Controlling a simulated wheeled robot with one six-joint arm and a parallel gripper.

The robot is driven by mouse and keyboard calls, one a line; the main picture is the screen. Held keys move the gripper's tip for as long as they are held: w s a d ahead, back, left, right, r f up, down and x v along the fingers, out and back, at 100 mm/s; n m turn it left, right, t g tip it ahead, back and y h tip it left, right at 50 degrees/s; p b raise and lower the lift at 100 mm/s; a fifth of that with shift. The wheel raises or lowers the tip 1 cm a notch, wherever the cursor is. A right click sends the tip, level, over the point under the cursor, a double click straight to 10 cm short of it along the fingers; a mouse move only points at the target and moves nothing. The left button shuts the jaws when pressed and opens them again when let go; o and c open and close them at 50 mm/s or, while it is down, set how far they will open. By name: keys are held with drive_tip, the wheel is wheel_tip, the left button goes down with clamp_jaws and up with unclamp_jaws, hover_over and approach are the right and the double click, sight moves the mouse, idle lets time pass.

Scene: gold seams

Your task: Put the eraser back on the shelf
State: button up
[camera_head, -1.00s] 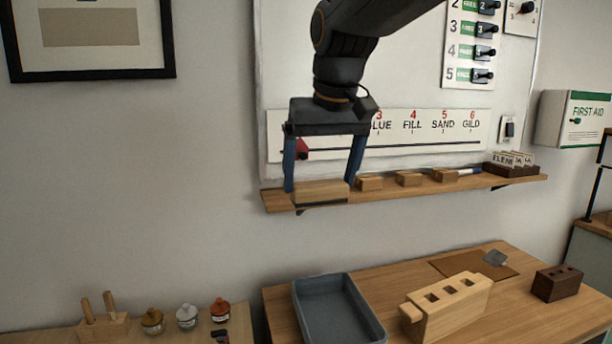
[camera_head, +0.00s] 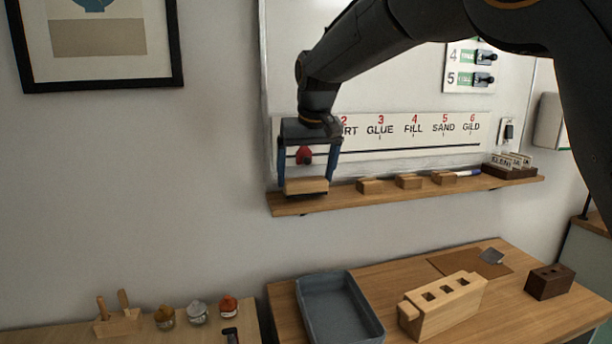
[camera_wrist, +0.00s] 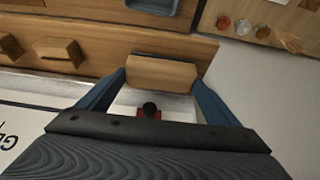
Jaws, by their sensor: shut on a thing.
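The eraser (camera_head: 306,187), a wood-coloured block, is between the two blue fingers of my gripper (camera_head: 307,180). In the wrist view the eraser (camera_wrist: 161,74) spans the gap between the fingertips (camera_wrist: 160,82). The wooden shelf (camera_head: 350,193) runs along the wall below the whiteboard. My gripper holds the eraser at the shelf's left end, at or just above its top; I cannot tell whether they touch. The shelf (camera_wrist: 110,35) also shows beyond the eraser in the wrist view.
Several small wooden blocks (camera_head: 409,181), a marker (camera_head: 467,173) and a card holder (camera_head: 510,172) stand farther right on the shelf. A red slider (camera_head: 304,155) sits on the board strip behind my gripper. A grey tray (camera_head: 312,322) and a slotted wooden block (camera_head: 440,315) are on the bench below.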

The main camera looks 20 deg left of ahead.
drive_tip(key=shift+f, duration=0.7)
drive_tip(key=o, duration=0.8)
drive_tip(key=b+v, duration=0.2)
drive_tip(key=v, duration=1)
drive_tip(key=shift+w+r, duration=0.1)
